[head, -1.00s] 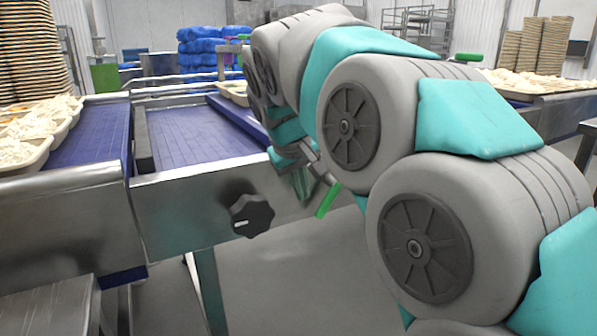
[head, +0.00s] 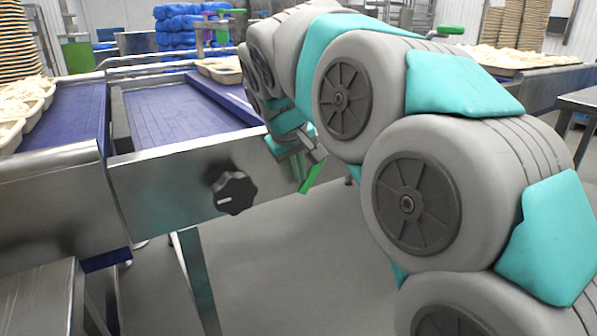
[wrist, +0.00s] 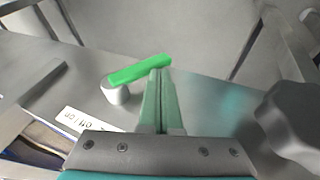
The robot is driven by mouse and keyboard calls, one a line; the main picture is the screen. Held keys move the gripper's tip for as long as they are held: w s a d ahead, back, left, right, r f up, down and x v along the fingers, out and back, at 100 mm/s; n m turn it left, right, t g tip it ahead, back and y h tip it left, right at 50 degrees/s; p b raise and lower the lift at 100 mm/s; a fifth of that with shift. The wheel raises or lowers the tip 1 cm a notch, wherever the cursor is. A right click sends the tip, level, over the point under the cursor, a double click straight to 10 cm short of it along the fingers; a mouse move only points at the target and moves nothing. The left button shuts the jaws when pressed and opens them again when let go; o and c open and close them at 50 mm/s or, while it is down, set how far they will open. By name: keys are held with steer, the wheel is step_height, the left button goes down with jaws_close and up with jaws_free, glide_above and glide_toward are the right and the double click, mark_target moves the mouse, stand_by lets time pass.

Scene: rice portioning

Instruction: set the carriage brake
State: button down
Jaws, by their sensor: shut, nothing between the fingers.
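The carriage brake appears to be the bright green lever (wrist: 140,69) on a grey round pivot (wrist: 116,94) in the wrist view. It sits on a steel panel beside a white label (wrist: 88,131) whose print I cannot fully read. My gripper (wrist: 160,73) is shut and empty, its fingertips right at the lever's right end. I cannot tell whether they touch it. In the head view the green lever (head: 311,179) shows just below my gripper (head: 308,157), at the conveyor frame's right end. My arm hides part of that area.
A black knob (head: 234,192) sticks out of the frame's steel side; it is at the right in the wrist view (wrist: 291,125). A blue conveyor belt (head: 178,112) lies behind. Filled trays (head: 22,112) stand at the left. The floor below is clear.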

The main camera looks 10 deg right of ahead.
mark_target(310, 186)
steer(key=shift+d+f+h+b, duration=0.1)
steer(key=shift+f+h+b, duration=0.2)
steer(key=shift+h, duration=0.2)
steer(key=f+t+h+b, duration=0.1)
steer(key=h, duration=0.1)
steer(key=d+f+n+t+h+b, duration=0.1)
steer(key=h, duration=0.1)
steer(key=shift+w+f+b, duration=0.15)
steer(key=shift+w+b, duration=0.05)
steer(key=shift+b, duration=0.1)
steer(key=shift+w+d+f, duration=0.2)
steer(key=shift+d+f, duration=0.35)
steer(key=shift+d, duration=0.1)
steer(key=shift+w+d+f, duration=0.15)
steer(key=shift+d+f, duration=0.05)
steer(key=shift+d, duration=0.3)
steer(key=shift+w+d+f, duration=0.15)
steer(key=shift+d+f, duration=0.05)
steer(key=shift+d, duration=0.25)
stand_by(1.1)
steer(key=v, duration=0.7)
steer(key=shift+s+r, duration=0.2)
steer(key=shift+r, duration=0.05)
